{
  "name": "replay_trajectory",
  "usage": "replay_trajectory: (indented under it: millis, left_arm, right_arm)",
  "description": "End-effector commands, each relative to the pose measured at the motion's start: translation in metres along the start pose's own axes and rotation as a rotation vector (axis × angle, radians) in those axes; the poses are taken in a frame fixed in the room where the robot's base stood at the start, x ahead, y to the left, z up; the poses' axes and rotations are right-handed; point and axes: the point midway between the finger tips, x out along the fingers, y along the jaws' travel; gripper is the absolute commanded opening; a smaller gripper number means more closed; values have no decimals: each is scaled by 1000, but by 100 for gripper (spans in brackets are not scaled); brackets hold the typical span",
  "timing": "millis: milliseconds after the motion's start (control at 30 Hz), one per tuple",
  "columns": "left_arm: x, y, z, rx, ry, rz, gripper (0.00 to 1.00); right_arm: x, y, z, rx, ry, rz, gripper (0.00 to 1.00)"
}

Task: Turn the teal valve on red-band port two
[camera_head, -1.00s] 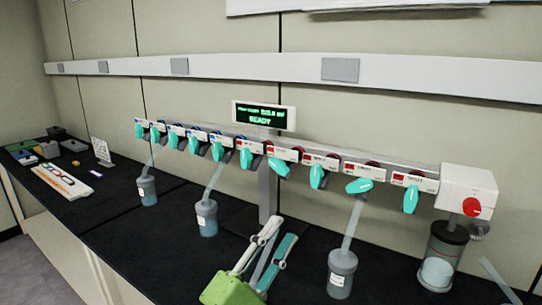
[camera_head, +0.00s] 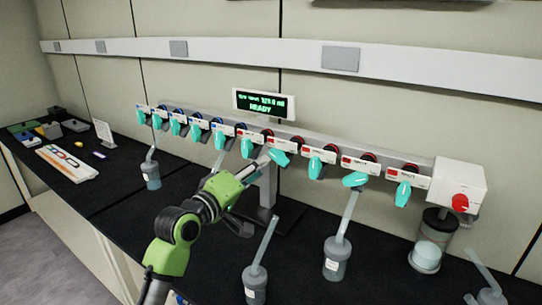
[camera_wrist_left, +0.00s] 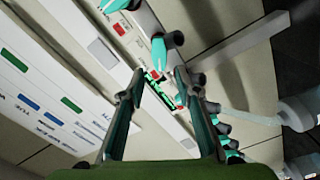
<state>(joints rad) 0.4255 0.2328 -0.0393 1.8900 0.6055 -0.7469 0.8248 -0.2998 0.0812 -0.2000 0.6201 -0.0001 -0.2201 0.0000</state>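The manifold rail carries a row of teal valves, with blue-band labels on the left and red-band labels on the right. The valve on the second red-band port (camera_head: 281,157) is tilted sideways. The first red-band valve (camera_head: 247,147) and third red-band valve (camera_head: 315,168) hang down; the fourth (camera_head: 355,179) lies nearly sideways. My left gripper (camera_head: 264,162) has its tips just left of the second red-band valve. In the left wrist view the gripper (camera_wrist_left: 158,73) is open, with a teal valve (camera_wrist_left: 158,52) just beyond its tips; contact cannot be told. My right gripper is not in view.
A white box with a red knob (camera_head: 460,203) ends the rail at right. Small items and a white board (camera_head: 68,162) lie at the far left.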

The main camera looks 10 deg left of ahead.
Motion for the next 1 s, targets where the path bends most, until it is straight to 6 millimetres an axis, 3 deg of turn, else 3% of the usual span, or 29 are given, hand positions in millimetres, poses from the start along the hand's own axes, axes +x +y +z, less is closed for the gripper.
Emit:
replay_trajectory:
  millis: [100,300,500,800,833,933,1000]
  left_arm:
    - [23,3,-1,-1,-1,0,31]
    - [50,2,0,-1,-1,1,31]
    - [63,1,1,0,-1,1,31]
    - [65,0,1,0,-1,2,31]
    - [65,0,1,0,-1,2,28]
    - [65,0,1,0,-1,1,2]
    - [65,0,1,0,-1,1,0]
  right_arm:
    - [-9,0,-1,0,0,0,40]
    - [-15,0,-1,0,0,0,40]
    - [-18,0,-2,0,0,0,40]
    - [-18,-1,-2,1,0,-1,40]
    - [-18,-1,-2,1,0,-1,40]
    - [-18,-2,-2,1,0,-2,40]
    - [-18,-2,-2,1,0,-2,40]
